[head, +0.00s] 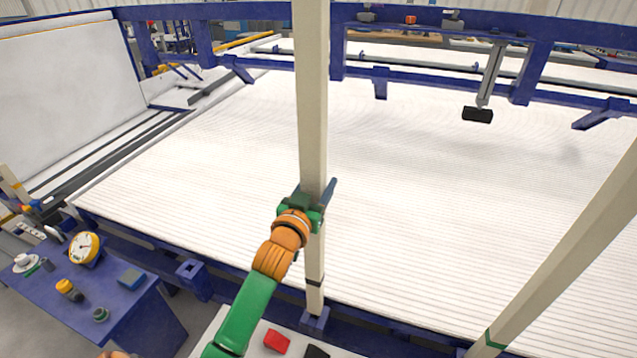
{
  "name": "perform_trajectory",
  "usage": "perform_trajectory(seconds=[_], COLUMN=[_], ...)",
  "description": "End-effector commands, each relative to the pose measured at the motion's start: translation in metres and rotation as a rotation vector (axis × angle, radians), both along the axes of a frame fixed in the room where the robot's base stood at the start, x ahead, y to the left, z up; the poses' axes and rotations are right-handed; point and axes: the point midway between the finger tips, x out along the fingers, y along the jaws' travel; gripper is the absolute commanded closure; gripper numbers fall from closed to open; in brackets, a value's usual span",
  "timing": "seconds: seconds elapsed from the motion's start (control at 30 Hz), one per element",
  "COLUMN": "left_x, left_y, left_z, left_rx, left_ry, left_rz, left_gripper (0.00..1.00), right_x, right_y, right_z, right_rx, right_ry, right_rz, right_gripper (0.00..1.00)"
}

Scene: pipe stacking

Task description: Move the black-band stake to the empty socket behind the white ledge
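The black-band stake (313,140) is a tall cream post standing near upright in the middle of the head view. Its black band (314,283) is near the lower end. Its foot meets a blue socket (316,322) on the front rail, behind the white ledge (258,335); I cannot tell how deep it sits. My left gripper (314,195) is around the stake above the band, one blue finger showing along its right side. Whether the fingers press on the stake is unclear. Another blue socket (190,268) farther left on the rail holds no stake. My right gripper is out of view.
A green-band stake (560,270) leans across the right side. A red block (276,341) and a black block (316,352) lie on the ledge. A blue table (110,300) at left holds a yellow dial gauge (85,248) and small items. The ribbed white bed (430,200) is clear.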

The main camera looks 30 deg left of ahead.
Motion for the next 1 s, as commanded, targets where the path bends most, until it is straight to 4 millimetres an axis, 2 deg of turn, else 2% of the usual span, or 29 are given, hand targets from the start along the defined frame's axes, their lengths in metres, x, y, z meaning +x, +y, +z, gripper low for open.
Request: perform_trajectory(seconds=[0.57, 1.0], left_x=[0.0, 0.0], left_y=[0.0, 0.0], left_z=[-0.006, -0.027], left_rx=[0.001, 0.001], left_ry=[-0.005, -0.004], left_rz=[0.0, 0.0], left_gripper=[1.0, 1.0], right_x=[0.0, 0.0], right_y=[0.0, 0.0], right_z=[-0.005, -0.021], right_rx=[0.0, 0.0], right_ry=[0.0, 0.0], right_rz=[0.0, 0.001], right_gripper=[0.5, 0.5])
